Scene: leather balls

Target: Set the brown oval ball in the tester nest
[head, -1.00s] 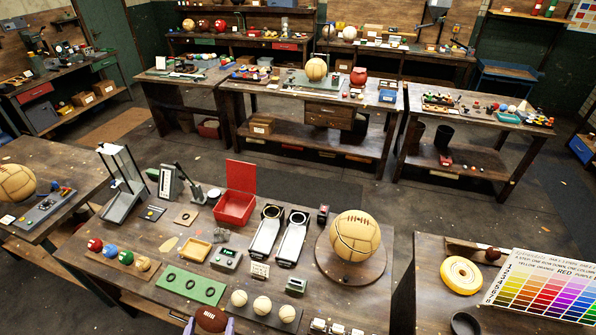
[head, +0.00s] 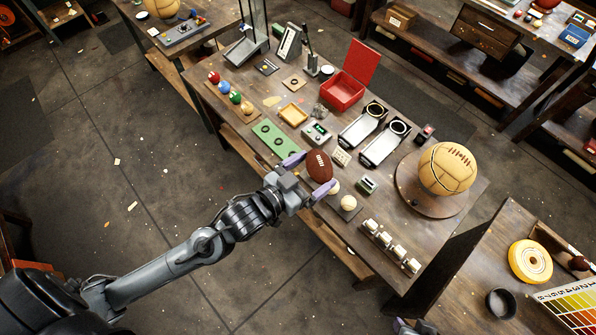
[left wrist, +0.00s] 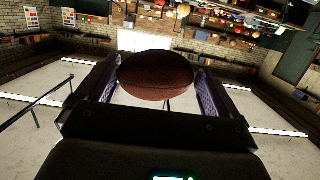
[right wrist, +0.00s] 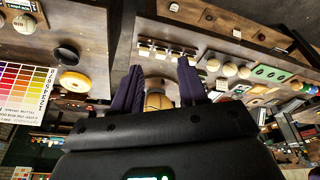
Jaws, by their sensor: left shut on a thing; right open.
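The brown oval ball (head: 319,165) with white laces is held between the purple fingers of my left gripper (head: 308,175), above the front part of the bench. In the left wrist view the ball (left wrist: 155,75) fills the space between both fingers. Two ringed devices, one at the back (head: 363,123) and one in front (head: 386,143), stand beyond the ball. I cannot tell for sure which thing is the tester nest. My right gripper (right wrist: 160,66) is open and empty; only a bit of it shows at the head view's bottom edge.
The bench (head: 300,225) also holds a green plate with rings (head: 272,139), white balls (head: 348,203), a red open box (head: 343,90), and a large tan ball (head: 447,168) on a round base. A yellow disc (head: 530,261) lies on the right bench.

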